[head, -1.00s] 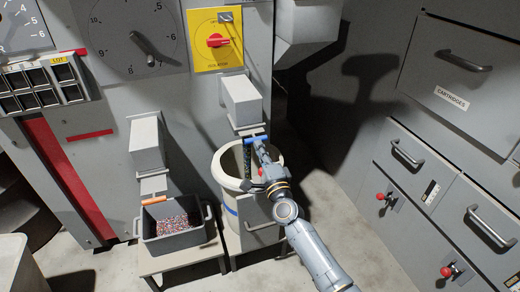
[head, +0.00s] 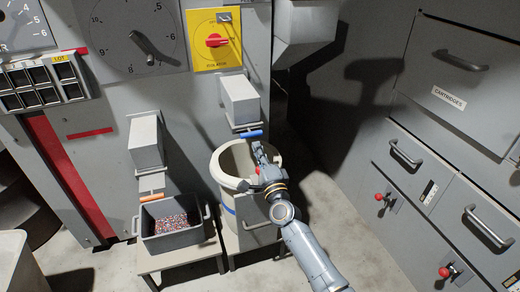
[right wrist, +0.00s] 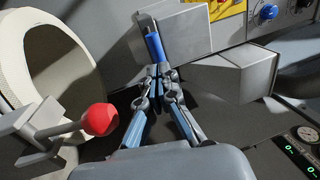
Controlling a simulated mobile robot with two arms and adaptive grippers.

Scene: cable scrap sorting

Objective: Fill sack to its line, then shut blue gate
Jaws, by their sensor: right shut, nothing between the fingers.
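The cream sack (head: 215,170) hangs open under the right chute (head: 239,101), with a blue line (head: 229,209) on its outside. Its fill level is hidden. The blue gate handle (head: 251,134) sits at the chute's mouth, pushed in close to it, and no stream shows below. My right gripper (head: 257,148) is shut and empty, just in front of the handle. In the right wrist view the blue handle (right wrist: 154,47) stands just beyond the closed fingertips (right wrist: 157,70); I cannot tell if they touch. My left gripper is not in view.
A grey crate (head: 146,228) of mixed scrap stands under the left chute (head: 146,141) with an orange handle (head: 152,197). A red knob (right wrist: 101,119) is close to my right gripper in the wrist view. Drawers (head: 455,100) line the right; floor between is clear.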

